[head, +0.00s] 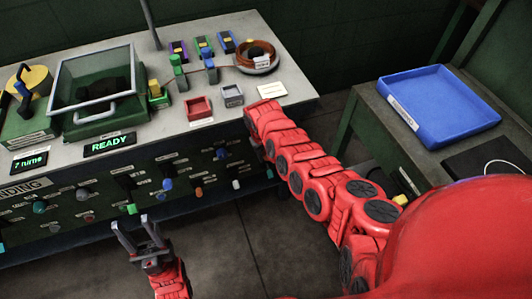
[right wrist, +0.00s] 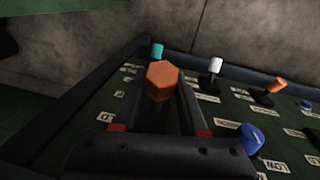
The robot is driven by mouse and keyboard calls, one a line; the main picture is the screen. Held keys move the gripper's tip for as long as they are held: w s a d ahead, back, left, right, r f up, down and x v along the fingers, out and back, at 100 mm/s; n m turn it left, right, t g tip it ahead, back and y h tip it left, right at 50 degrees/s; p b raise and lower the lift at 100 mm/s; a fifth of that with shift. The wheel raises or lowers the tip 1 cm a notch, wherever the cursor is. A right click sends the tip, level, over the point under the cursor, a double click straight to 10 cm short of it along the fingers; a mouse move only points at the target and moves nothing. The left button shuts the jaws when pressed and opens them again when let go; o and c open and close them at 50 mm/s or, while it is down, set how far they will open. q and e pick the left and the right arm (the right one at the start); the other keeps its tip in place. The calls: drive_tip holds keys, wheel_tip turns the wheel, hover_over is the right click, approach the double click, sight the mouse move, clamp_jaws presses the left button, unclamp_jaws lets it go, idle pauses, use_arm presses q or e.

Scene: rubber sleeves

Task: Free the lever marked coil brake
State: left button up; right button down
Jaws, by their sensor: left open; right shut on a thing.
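In the right wrist view my right gripper (right wrist: 160,104) is shut on an orange hexagonal rubber sleeve (right wrist: 162,80). The lever under this sleeve is hidden, and I cannot tell its label. Around it on the panel (right wrist: 240,112) stand levers with a cyan sleeve (right wrist: 157,50), a white sleeve (right wrist: 215,65), another orange sleeve (right wrist: 277,85) and a blue sleeve (right wrist: 250,139). Small label plates are too blurred to read as coil brake. In the head view my right gripper is hidden at the bench front. My left gripper (head: 134,227) is open and empty before the panel.
The bench top (head: 240,115) holds a glass-lidded box (head: 95,78), a red bin (head: 198,107), a grey bin (head: 231,95) and a copper coil (head: 257,52). A blue tray (head: 440,105) lies on the right table. The floor (head: 230,245) between is clear.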

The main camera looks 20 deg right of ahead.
drive_tip(key=shift+s+f+t+p, duration=0.3)
drive_tip(key=shift+t+p, duration=0.35)
drive_tip(key=shift+p, duration=1)
drive_tip(key=shift+s+f+t+p, duration=0.3)
drive_tip(key=shift+t+p, duration=0.35)
drive_tip(key=shift+p, duration=0.95)
drive_tip(key=shift+f+t+p, duration=0.3)
drive_tip(key=shift+f+p, duration=0.05)
wheel_tip(320, 180, down, 6)
drive_tip(key=w+t+b, duration=0.1)
drive_tip(key=t+b, duration=0.7)
drive_tip(key=b, duration=0.2)
drive_tip(key=shift+w+m+t+b, duration=0.2)
drive_tip(key=shift+m+t+b, duration=0.2)
drive_tip(key=shift+f, duration=0.1)
drive_tip(key=shift+c, duration=2.2)
unclamp_jaws()
